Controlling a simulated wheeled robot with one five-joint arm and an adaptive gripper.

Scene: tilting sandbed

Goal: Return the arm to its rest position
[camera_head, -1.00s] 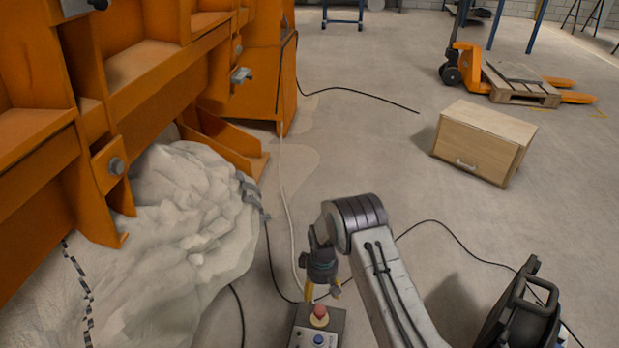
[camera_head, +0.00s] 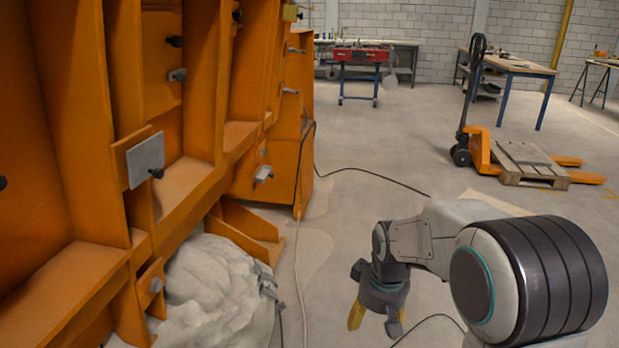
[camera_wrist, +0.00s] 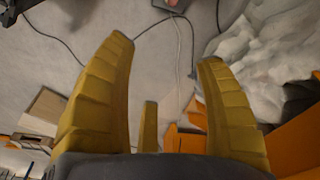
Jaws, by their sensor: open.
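My arm shows in the head view, with its large grey-and-black joint near at the right and the forearm reaching left. My gripper (camera_head: 376,318) hangs from its end, pointing down over the concrete floor, with yellow fingers spread. In the wrist view my gripper (camera_wrist: 165,62) is open, with its fingers wide apart and nothing between them. Floor and cables show past the fingertips.
An orange steel frame (camera_head: 235,150) fills the left, with a pale sand heap (camera_head: 215,290) below it. Cables cross the floor. A pallet jack (camera_head: 480,150) with a wooden pallet (camera_head: 525,165) stands back right.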

